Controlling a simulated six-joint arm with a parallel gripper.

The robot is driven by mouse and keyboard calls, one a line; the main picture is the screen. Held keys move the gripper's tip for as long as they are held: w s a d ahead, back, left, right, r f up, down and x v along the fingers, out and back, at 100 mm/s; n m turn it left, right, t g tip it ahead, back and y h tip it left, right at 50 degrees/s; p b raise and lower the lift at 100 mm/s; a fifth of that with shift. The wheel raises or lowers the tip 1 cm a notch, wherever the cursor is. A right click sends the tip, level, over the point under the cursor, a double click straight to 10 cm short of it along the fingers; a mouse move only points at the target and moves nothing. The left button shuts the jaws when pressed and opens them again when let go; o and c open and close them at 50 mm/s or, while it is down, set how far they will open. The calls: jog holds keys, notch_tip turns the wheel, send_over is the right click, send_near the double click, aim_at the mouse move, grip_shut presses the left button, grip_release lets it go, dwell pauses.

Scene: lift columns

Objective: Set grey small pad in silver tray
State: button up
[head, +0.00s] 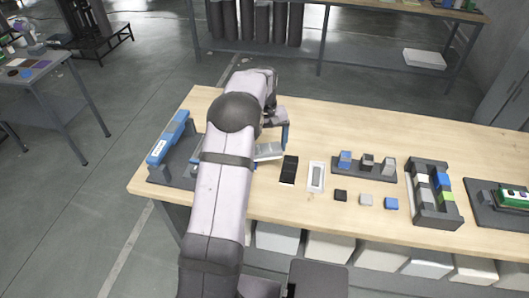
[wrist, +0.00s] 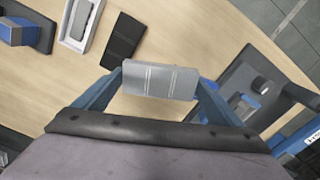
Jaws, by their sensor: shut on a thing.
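My gripper (wrist: 158,88) is shut on a grey block-like thing (wrist: 160,80) with pale lines on its face. It sits between the blue fingers, above the table; in the head view the grey thing (head: 268,151) shows beside my arm. I cannot tell for sure whether it is the small pad. A pale, silver-white tray (head: 316,177) with a grey long piece inside lies to its right. In the wrist view this tray (wrist: 69,38) is at the upper left. A small grey block (head: 366,200) lies on the table farther right.
A black tray (head: 289,169) lies between my gripper and the pale tray. Black (head: 340,196) and blue (head: 391,204) blocks lie in front of a dark rack (head: 362,173). A blue device on a dark stand (head: 170,139) is at the left. The back of the table is clear.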

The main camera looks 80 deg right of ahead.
aim_at(265, 148)
jog(key=shift+f+p, duration=0.7)
jog(key=shift+f, duration=1.2)
jog(key=o, duration=0.8)
jog(key=shift+f, duration=0.1)
jog(key=shift+o, duration=0.2)
notch_tip(265, 148, up, 12)
jog(key=b, duration=0.3)
